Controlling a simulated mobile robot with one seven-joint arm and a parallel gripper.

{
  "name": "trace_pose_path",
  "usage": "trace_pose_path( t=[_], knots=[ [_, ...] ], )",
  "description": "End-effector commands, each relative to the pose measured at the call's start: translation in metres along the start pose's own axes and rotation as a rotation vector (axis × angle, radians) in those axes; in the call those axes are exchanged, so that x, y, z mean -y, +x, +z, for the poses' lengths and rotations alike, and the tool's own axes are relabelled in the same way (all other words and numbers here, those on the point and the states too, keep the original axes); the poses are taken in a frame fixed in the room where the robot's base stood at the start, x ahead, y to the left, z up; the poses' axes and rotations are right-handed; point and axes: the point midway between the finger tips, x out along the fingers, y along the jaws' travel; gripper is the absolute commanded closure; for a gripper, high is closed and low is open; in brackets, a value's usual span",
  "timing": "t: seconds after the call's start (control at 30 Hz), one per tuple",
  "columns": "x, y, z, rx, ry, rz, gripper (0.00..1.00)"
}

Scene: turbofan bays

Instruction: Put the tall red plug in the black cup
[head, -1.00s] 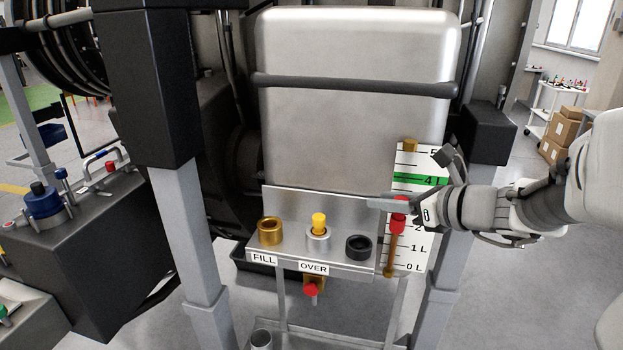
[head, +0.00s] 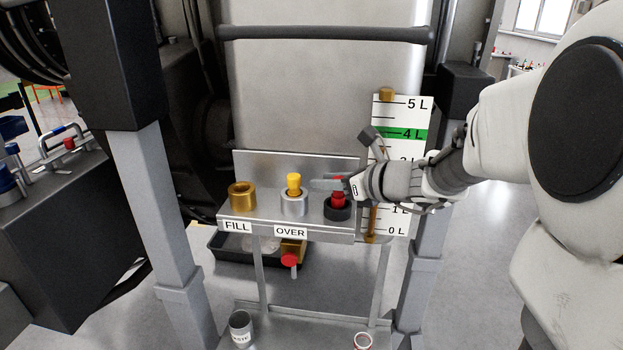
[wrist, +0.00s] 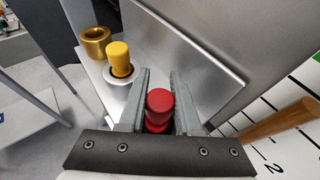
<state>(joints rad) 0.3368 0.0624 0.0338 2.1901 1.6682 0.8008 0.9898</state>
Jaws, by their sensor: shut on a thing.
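The tall red plug (head: 338,200) is at the black cup (head: 337,212) on the right end of the small shelf. Its lower part is hidden by the cup rim, so it stands upright in or just over the cup opening. My gripper (head: 335,184) reaches in from the right and is shut on the plug's upper part. In the wrist view the red plug (wrist: 158,106) sits between my two grey fingers, and the black cup is mostly hidden behind the gripper.
A silver cup (head: 294,203) with a yellow plug (head: 294,184) stands left of the black cup. An empty brass cup (head: 242,196) is farther left. A level scale (head: 403,133) stands just behind and right. A metal back plate (head: 270,168) rises behind the cups.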

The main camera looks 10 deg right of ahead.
Motion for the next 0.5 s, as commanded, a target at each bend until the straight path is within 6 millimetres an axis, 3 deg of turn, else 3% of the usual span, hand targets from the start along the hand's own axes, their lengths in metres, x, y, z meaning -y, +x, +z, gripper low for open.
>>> trace_pose_path(
  t=[0.33,0.37,0.5],
  knots=[
    [0.0,0.0015,-0.0035,0.001,0.0,0.0,1.0],
    [0.0,0.0007,-0.0018,0.001,0.0,0.0,0.62],
    [0.0,0.0006,-0.0015,0.001,0.0,0.0,0.38]
  ],
)
